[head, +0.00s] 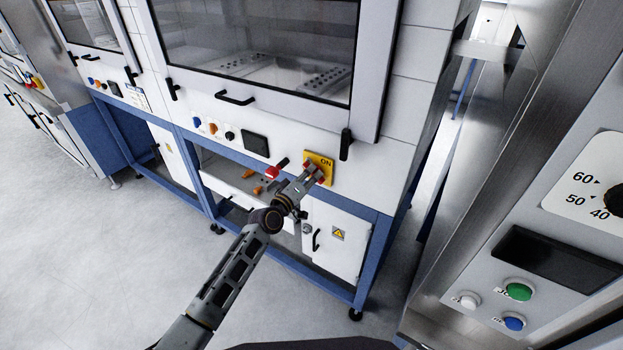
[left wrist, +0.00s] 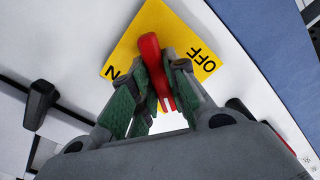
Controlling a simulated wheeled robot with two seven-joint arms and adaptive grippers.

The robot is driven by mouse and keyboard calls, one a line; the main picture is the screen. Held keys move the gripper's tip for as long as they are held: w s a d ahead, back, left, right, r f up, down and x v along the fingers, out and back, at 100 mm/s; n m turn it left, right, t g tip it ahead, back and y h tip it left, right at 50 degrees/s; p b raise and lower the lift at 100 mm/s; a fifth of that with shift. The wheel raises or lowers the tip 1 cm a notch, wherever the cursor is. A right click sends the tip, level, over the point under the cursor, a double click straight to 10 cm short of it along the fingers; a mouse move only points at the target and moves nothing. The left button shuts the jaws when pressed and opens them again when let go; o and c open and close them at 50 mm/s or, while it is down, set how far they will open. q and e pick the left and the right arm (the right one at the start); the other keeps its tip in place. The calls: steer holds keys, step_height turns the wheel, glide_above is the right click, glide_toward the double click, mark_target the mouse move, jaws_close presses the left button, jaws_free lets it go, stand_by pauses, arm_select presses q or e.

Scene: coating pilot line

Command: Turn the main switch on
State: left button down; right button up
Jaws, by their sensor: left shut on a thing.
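The main switch is a red handle (left wrist: 150,52) on a yellow plate (head: 325,158) on the front panel of the white cabinet. The plate (left wrist: 184,32) reads OFF on the right and shows an N on the left in the left wrist view. The red handle lies between these two marks. My left gripper (head: 315,174) is at the plate, its fingers (left wrist: 158,84) shut around the red handle from both sides. The fingers hide part of the handle and plate. My right gripper is not in view.
A red knob (head: 272,172) sits just left of the plate. A black latch handle (head: 346,144) stands to its upper right. Below is a white door (head: 337,236) with a warning sign. A steel machine (head: 470,262) with buttons rises at the right. Floor at left is clear.

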arm_select(q)
steer(key=shift+f+m, duration=0.1)
steer(key=shift+m, duration=1.1)
steer(key=m, duration=0.2)
steer(key=shift+m, duration=0.4)
steer(key=m, duration=0.5)
steer(key=shift+m, duration=0.3)
steer(key=c, duration=1.3)
jaws_free()
